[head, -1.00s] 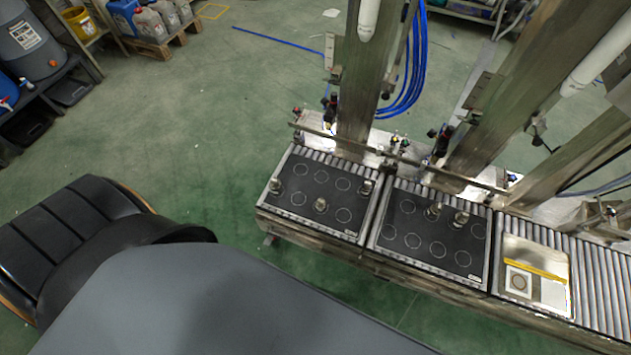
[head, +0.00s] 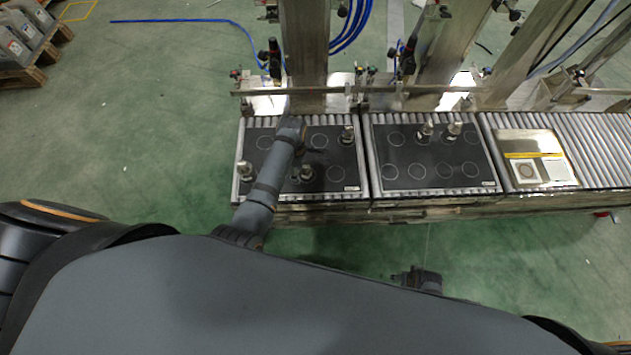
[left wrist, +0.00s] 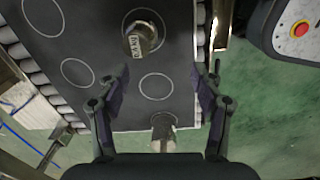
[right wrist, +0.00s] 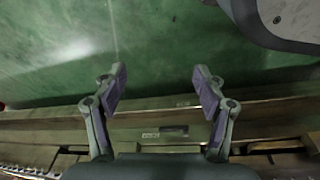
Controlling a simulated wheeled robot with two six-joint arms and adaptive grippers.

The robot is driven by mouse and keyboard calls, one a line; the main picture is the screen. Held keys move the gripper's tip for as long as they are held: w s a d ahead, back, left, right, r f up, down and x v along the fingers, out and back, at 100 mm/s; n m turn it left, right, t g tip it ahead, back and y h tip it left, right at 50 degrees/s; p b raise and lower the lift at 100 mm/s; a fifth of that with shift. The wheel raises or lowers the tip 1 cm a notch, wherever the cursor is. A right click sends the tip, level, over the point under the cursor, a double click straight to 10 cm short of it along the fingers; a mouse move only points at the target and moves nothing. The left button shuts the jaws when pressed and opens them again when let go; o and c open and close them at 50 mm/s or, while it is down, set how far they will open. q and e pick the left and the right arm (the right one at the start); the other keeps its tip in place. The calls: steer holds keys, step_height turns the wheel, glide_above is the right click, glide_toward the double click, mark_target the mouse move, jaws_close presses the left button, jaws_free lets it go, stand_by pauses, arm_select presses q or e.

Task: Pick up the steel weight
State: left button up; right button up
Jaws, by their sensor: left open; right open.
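Several steel weights stand on two black mats with white circles. On the left mat (head: 325,180), one weight (head: 244,171) is at the left edge, one (head: 306,172) is at the front middle and one (head: 347,134) is at the back right. My left gripper (head: 300,140) is over this mat, open and empty. In the left wrist view, a labelled weight (left wrist: 143,38) stands beyond the fingertips (left wrist: 158,80), and another weight (left wrist: 163,132) lies low between the fingers, apart from them. My right gripper (right wrist: 160,80) is open and empty, in front of the conveyor.
The right mat (head: 405,178) carries two more weights (head: 427,129) (head: 454,129). A tray (head: 510,145) with a yellow strip and white cards lies further right on the rollers (head: 600,150). Metal posts (head: 303,55) and a rail rise behind. The green floor in front is clear.

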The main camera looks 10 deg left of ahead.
mark_target(307, 166)
arm_select(q)
steer(key=w+r+n, duration=0.1)
steer(key=w+d+r+n+b, duration=0.1)
steer(key=r+n, duration=0.1)
steer(key=w+d+r+n, duration=0.1)
steer(key=n, duration=0.1)
steer(key=shift+w+d+r+b, duration=0.15)
steer(key=shift+w+r+b, duration=0.1)
steer(key=shift+r+b, duration=0.1)
steer(key=shift+r, duration=0.2)
step_height(307, 166, down, 5)
steer(key=shift+f+b, duration=0.1)
steer(key=shift+b, duration=0.75)
steer(key=f+b, duration=0.2)
steer(key=f, duration=0.3)
steer(key=shift+s, duration=0.2)
steer(key=shift+f, duration=0.2)
jaws_close()
arm_select(e)
steer(key=w+a+r, duration=0.3)
steer(key=w+r, duration=0.1)
steer(key=r, duration=0.5)
steer(key=shift+a+r+y, duration=0.15)
steer(key=shift+a+y, duration=0.05)
steer(key=shift+y, duration=0.2)
